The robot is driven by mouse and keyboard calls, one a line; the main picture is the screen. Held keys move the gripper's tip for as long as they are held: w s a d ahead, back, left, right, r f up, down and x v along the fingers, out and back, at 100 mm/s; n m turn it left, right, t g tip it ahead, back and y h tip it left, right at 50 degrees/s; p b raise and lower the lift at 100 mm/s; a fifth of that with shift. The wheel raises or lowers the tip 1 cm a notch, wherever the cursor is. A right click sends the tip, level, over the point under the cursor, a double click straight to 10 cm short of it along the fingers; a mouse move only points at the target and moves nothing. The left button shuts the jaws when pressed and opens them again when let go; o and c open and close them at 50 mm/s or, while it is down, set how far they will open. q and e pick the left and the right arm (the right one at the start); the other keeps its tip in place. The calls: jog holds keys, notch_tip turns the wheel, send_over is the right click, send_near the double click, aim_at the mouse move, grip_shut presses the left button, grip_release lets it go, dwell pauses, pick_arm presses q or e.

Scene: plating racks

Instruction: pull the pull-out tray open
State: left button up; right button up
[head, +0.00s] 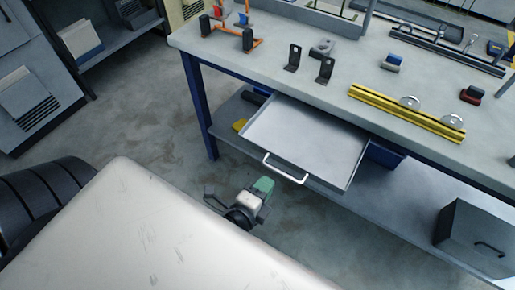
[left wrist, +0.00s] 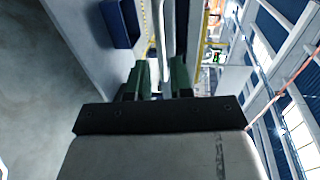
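The pull-out tray (head: 310,140) is a shallow grey tray that stands well out from under the workbench top. Its white bar handle (head: 285,168) runs along the front edge. My left gripper (head: 264,185), with green fingers, is just in front of and below the handle in the head view, apart from it there. In the left wrist view the two green fingers (left wrist: 161,80) are spread with a gap between them, and a pale upright bar, seemingly the handle (left wrist: 163,40), lines up with that gap. I cannot see contact. My right gripper is in neither view.
The workbench top (head: 320,65) holds black brackets, a yellow rail (head: 405,112) and small parts. A blue leg (head: 200,105) stands left of the tray. A grey box (head: 475,238) sits on the lower shelf at right. The floor (head: 140,115) at left is clear.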

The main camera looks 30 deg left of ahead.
pick_arm(q)
jog(key=shift+b+v, duration=0.45)
jog(key=shift+v, duration=1.55)
jog(key=s+f+n+g, duration=0.4)
jog(key=f, duration=1)
jog(key=s+f+n+g, duration=0.3)
jog(key=f+g, duration=0.1)
jog(key=f, duration=1.1)
jog(key=s+a+f+n+g, duration=0.3)
jog(key=s+f+n, duration=0.1)
jog(key=s+f, duration=0.3)
jog(key=s+a+f+n+g, duration=0.3)
jog(key=s+f+n, duration=0.2)
jog(key=s, duration=0.5)
notch_tip(320, 180, down, 2)
jog(key=shift+a+f+g+y, duration=0.1)
jog(key=shift+a+g+y, duration=0.2)
jog(key=shift+a, duration=0.1)
